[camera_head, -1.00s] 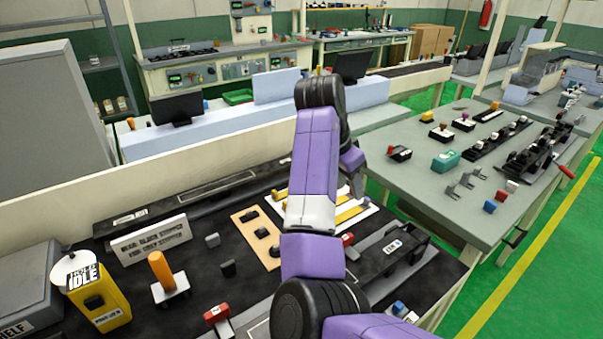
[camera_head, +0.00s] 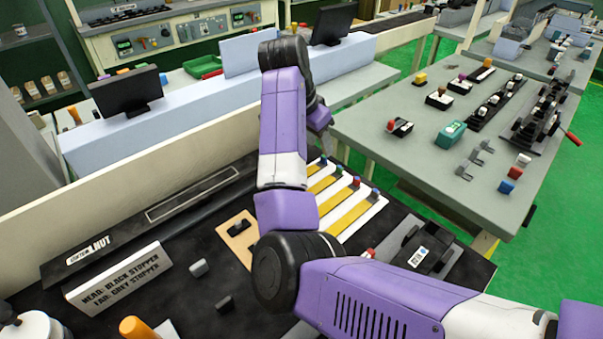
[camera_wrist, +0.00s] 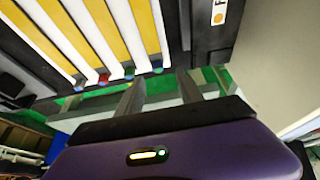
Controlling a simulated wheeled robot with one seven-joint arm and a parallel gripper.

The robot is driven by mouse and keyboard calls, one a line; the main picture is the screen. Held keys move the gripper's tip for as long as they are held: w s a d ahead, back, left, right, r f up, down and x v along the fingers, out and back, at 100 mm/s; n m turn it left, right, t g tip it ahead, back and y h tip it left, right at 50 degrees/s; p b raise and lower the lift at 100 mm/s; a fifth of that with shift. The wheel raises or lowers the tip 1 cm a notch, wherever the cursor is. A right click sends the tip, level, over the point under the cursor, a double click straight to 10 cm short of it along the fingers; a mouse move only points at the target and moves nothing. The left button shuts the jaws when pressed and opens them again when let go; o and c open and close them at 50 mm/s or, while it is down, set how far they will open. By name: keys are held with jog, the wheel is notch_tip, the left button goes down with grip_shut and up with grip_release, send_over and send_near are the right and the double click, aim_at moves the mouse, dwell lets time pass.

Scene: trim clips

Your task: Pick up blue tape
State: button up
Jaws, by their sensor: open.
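No roll of tape can be made out. Yellow-and-white strips (camera_head: 338,203) lie side by side on the black bench top, with small coloured ends at their far side. In the wrist view the strips (camera_wrist: 92,32) fill the upper left. Their ends there include a blue one (camera_wrist: 157,70), a red one, a green one and another blue one at the left. I cannot tell whether a blue end is the blue tape. My gripper (camera_wrist: 158,90) is open and empty, its two fingers apart just beyond the strip ends. In the head view my arm hides part of the strips.
A grey-black device (camera_head: 420,248) stands right of the strips. A tan plate (camera_head: 238,237) and a lettered sign (camera_head: 118,278) are to the left. A grey table (camera_head: 400,165) at the right holds several parts, including a blue block (camera_head: 507,186). Green floor lies between.

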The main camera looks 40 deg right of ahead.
aim_at(323, 157)
jog(key=shift+x, duration=2.35)
jog(key=shift+s, duration=0.15)
grip_shut()
